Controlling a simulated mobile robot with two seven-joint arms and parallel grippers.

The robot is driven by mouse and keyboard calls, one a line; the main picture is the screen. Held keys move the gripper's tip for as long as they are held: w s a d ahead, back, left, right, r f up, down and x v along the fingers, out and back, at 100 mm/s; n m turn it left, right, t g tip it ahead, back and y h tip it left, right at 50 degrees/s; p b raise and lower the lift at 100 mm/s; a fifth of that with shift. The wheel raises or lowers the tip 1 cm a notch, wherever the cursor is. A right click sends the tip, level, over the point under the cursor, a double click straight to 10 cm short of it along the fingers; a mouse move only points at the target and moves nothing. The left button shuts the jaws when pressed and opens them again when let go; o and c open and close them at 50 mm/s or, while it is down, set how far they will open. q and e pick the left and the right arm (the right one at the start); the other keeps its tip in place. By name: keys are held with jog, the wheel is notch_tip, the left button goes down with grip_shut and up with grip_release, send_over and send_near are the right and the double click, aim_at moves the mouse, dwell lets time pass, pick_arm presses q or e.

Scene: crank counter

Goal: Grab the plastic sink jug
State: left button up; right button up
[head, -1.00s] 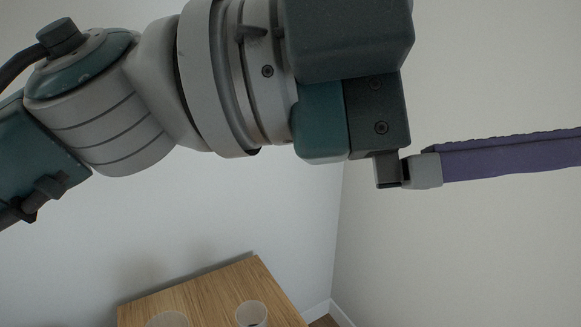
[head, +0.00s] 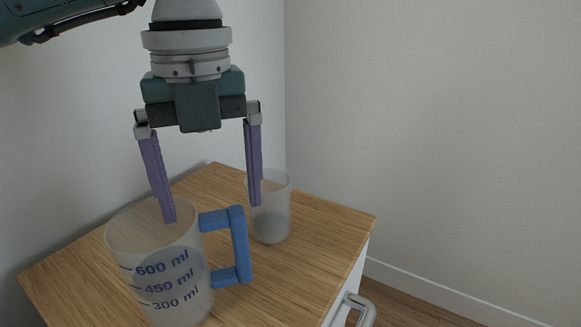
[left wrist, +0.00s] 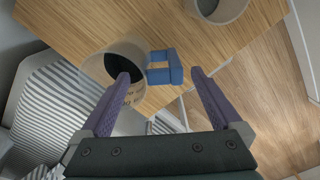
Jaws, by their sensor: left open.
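The plastic sink jug (head: 165,270) is a translucent measuring jug with blue volume marks and a blue handle (head: 241,245) on its right. It stands upright on the wooden counter. My left gripper (head: 212,212) is open and points down above it, with purple fingers. In the head view one fingertip overlaps the jug's mouth and the other is right of the handle. In the left wrist view the jug (left wrist: 100,68) is at the left fingertip, and the blue handle (left wrist: 176,66) lies between the fingers. Contact cannot be told. My right gripper is not in view.
A clear cup (head: 271,215) stands on the wooden counter (head: 325,215) behind the jug, close to the right finger in the head view. A metal pull handle (head: 360,308) sticks out from the counter's front. Walls stand behind and to the left.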

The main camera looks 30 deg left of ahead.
pick_arm(q)
jog(key=b, duration=0.2)
send_over(231, 271)
notch_tip(231, 271, down, 4)
jog(key=shift+a+f, duration=0.1)
jog(key=shift+a, duration=0.05)
notch_tip(231, 271, down, 6)
jog(key=shift+s+r+b, duration=0.1)
jog(key=shift+r+b, duration=0.15)
jog(key=shift+b, duration=0.9)
jog(key=shift+r, duration=0.1)
jog(key=shift+c, duration=0.6)
grip_shut()
